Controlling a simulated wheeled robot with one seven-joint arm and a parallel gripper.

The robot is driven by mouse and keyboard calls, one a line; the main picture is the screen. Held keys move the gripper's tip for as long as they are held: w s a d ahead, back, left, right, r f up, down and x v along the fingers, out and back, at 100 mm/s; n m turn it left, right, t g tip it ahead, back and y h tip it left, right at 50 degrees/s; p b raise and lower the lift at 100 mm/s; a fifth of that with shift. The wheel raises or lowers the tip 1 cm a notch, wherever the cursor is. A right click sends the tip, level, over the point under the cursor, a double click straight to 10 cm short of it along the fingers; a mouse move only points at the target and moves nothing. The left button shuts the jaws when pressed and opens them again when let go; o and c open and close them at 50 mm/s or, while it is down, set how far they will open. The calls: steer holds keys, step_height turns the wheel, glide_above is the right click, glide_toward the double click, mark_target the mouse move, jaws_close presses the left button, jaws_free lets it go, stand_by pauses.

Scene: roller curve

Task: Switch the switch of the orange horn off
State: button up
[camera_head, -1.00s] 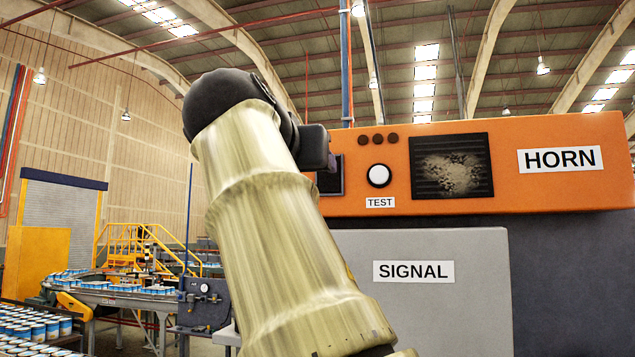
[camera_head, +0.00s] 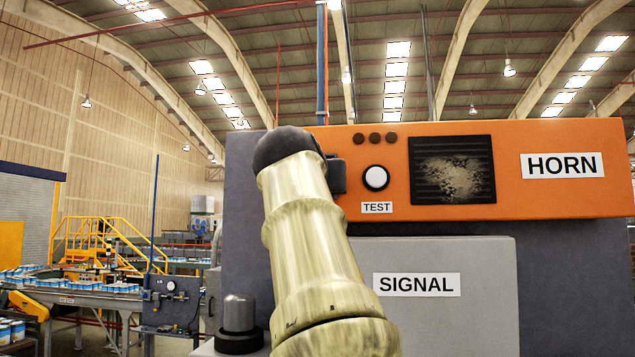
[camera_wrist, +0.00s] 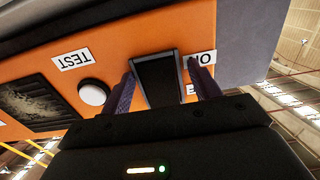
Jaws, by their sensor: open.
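The orange horn panel (camera_head: 450,210) fills the right of the head view, with a white TEST button (camera_head: 375,178) and a dark grille (camera_head: 452,170). My arm hides the panel's left part there, and my gripper's fingers cannot be made out. In the wrist view the panel (camera_wrist: 110,85) appears upside down. A black switch (camera_wrist: 158,80) stands out from it, between the two purple fingers of my gripper (camera_wrist: 161,70). The gripper is open around the switch; contact cannot be told. Labels beside the switch are partly covered by a finger.
A grey SIGNAL box (camera_head: 450,318) juts out below the horn panel. A grey domed fixture (camera_head: 239,325) stands left of my arm. The TEST button (camera_wrist: 92,93) lies beside one finger. A can conveyor (camera_head: 85,298) and yellow stairs (camera_head: 105,240) are farther left.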

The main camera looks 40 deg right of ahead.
steer(key=shift+s, duration=0.3)
steer(key=shift+w, duration=0.1)
steer(key=c, duration=1)
steer(key=g+y+p, duration=0.1)
steer(key=p, duration=0.2)
steer(key=r+g+y+p, duration=0.1)
steer(key=p, duration=0.3)
steer(key=shift+a, duration=0.1)
steer(key=shift+f, duration=0.1)
steer(key=o, duration=1)
